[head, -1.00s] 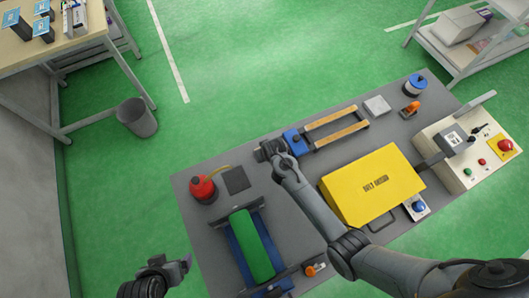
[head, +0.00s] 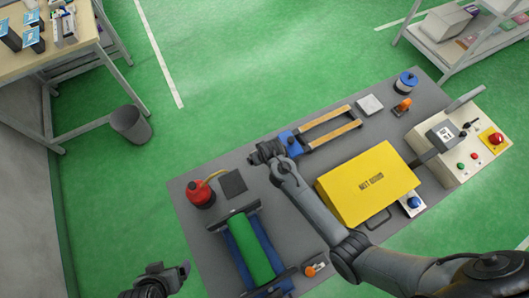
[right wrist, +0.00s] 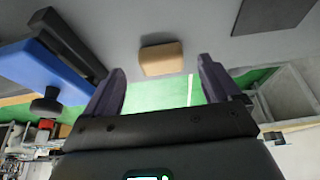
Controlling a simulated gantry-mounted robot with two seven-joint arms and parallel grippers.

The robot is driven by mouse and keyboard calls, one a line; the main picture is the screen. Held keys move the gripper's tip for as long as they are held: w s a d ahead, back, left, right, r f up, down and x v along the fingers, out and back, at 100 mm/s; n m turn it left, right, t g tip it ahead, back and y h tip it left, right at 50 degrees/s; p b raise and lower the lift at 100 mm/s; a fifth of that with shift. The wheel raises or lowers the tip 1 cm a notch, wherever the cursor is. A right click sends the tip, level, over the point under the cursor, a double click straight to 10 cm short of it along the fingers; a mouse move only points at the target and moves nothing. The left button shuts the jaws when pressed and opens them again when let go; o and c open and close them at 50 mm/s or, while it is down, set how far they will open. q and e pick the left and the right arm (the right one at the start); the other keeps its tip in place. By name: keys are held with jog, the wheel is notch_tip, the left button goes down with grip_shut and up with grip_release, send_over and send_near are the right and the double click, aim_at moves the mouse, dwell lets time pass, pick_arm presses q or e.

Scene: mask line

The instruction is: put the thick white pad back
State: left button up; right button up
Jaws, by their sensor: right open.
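A light grey-white square pad (head: 370,104) lies flat near the far edge of the grey table, right of a wood-railed frame (head: 330,129). My right gripper (head: 258,154) is over the far edge, left of that frame's blue end block (head: 288,141) and well left of the pad. In the right wrist view, its fingers (right wrist: 162,88) are apart with nothing between them. A small tan block (right wrist: 161,58) shows beyond them on the grey surface; I cannot match it in the head view. My left gripper (head: 184,270) is off the table's left edge; its jaw state is unclear.
A dark square pad (head: 233,182) and a red container (head: 200,193) are left of my right gripper. A green roller (head: 252,248) is at the front left. A yellow box (head: 368,184) and a control panel (head: 462,150) are at the right.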

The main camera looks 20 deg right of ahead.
jog(key=p+v, duration=0.1)
jog(key=v, duration=0.7)
jog(key=s+d+r, duration=0.1)
jog(key=s+r, duration=0.2)
jog(key=s, duration=0.4)
jog(key=s+d+r+n, duration=0.1)
jog(key=s+d+r, duration=0.1)
jog(key=s, duration=0.6)
jog(key=s+d+r+g, duration=0.1)
jog(key=s+d+r, duration=0.1)
jog(key=s+r, duration=0.3)
jog(key=s, duration=0.3)
